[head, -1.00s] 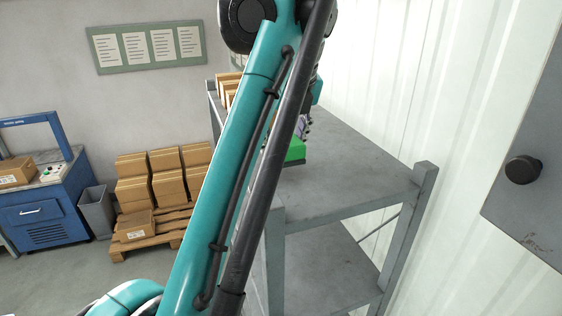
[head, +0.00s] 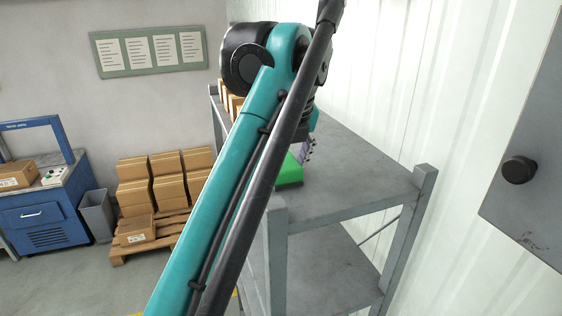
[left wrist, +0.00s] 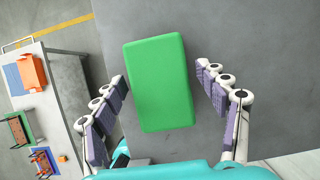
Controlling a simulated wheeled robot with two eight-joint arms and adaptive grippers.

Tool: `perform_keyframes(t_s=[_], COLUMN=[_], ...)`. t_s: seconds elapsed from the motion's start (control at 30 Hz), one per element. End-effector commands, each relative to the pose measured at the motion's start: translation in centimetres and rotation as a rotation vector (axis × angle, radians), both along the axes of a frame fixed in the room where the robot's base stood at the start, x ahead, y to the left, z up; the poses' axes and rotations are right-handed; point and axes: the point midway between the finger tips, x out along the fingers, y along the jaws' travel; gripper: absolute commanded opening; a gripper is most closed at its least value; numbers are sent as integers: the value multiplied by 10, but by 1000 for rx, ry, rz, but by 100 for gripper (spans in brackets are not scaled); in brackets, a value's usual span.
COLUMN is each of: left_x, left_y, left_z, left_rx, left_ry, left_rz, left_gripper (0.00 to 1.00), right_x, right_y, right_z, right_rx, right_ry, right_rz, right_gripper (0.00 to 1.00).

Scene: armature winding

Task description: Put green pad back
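The green pad (head: 291,174) is a plain rectangular block at the grey shelf's top surface, partly hidden behind my left arm in the head view. In the left wrist view the pad (left wrist: 160,82) lies between the two fingers, its long side running away from the wrist. My left gripper (left wrist: 162,82) is open, with purple-lined fingers on both sides of the pad. A gap shows at the right finger; the left fingertip is close to the pad's edge. In the head view only part of this gripper (head: 307,150) shows, just above the pad. My right gripper is not in view.
The grey shelf (head: 350,190) has free top surface to the right of the pad and cardboard boxes (head: 233,104) at its far end. A corner post (head: 424,195) rises at the right. The left wrist view shows a table (left wrist: 57,105) with coloured parts at left.

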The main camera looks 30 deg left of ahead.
Motion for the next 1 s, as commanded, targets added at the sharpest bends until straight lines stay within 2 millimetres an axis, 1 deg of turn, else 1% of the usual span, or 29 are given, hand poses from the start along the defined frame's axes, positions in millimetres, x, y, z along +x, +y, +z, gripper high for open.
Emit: perform_keyframes(t_s=[0.13,0.27,0.37,0.5,0.7,0.87,1.0], left_x=[0,-1,-5,-12,-21,-27,-29], left_y=[0,-2,-7,-15,-26,-32,-35], left_z=[1,8,20,46,84,105,112], left_rx=[0,0,0,0,1,0,0], left_ry=[0,0,0,1,1,0,0], left_rz=[0,-1,-1,-2,-2,-1,-1], left_gripper=[73,73,73,73,73,73,73], right_x=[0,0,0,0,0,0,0], right_y=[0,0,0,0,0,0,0], right_z=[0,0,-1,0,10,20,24], right_rx=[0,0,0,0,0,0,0], right_ry=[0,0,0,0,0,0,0], right_rz=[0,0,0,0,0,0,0], right_gripper=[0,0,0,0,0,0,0])
